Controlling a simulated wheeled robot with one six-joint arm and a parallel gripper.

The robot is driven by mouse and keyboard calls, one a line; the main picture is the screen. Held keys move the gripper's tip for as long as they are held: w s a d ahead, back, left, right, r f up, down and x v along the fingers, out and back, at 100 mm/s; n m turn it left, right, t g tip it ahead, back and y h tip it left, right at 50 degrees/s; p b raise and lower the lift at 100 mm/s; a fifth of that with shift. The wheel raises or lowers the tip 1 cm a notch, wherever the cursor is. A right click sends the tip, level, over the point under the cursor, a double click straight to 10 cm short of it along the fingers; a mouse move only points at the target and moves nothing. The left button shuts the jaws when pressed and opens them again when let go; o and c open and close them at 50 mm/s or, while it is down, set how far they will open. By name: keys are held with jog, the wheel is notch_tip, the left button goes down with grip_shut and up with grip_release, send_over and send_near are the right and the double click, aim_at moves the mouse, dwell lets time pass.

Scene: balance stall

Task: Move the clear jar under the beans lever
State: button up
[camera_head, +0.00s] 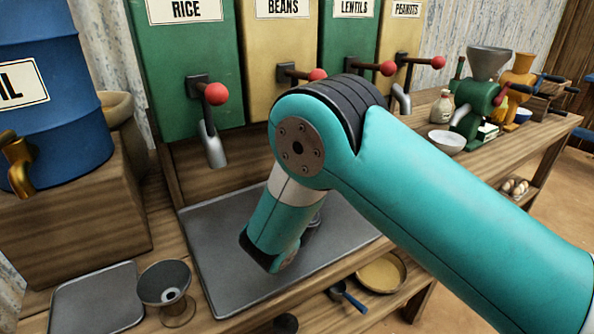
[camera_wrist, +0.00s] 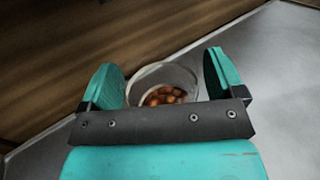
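The clear jar (camera_wrist: 160,70) shows in the wrist view, a round glass with reddish-brown pieces in its bottom. It stands beyond my gripper's palm, between the two teal fingers. My gripper (camera_wrist: 163,64) is open, with a finger on each side of the jar. A small gap shows at the right finger; I cannot tell whether the left finger touches the glass. In the head view my arm hides most or all of the jar. The beans dispenser (camera_head: 262,62) is yellow, and its lever (camera_head: 300,75) has a red knob. Its spout is hidden behind my arm.
A grey metal tray (camera_head: 215,250) lies under the dispensers. The rice dispenser (camera_head: 180,70) stands left of beans, lentils (camera_head: 347,45) and peanuts (camera_head: 400,40) right. A dark funnel (camera_head: 165,285) stands front left. A blue barrel (camera_head: 50,100) is at left.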

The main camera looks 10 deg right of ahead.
jog(key=shift+o, duration=0.6)
jog(key=shift+a, duration=0.1)
jog(key=shift+s, duration=0.3)
jog(key=s+a+b, duration=0.1)
jog(key=s+b, duration=0.8)
jog(key=b, duration=0.2)
jog(key=s+a+b, duration=0.1)
jog(key=s+b, duration=0.4)
jog(key=b, duration=0.1)
jog(key=shift+s+a+f, duration=0.3)
jog(key=shift+s, duration=0.05)
jog(key=shift+s+r+b, duration=0.15)
jog(key=shift+s+b, duration=0.65)
jog(key=shift+b, duration=0.35)
jog(key=shift+s+r, duration=0.15)
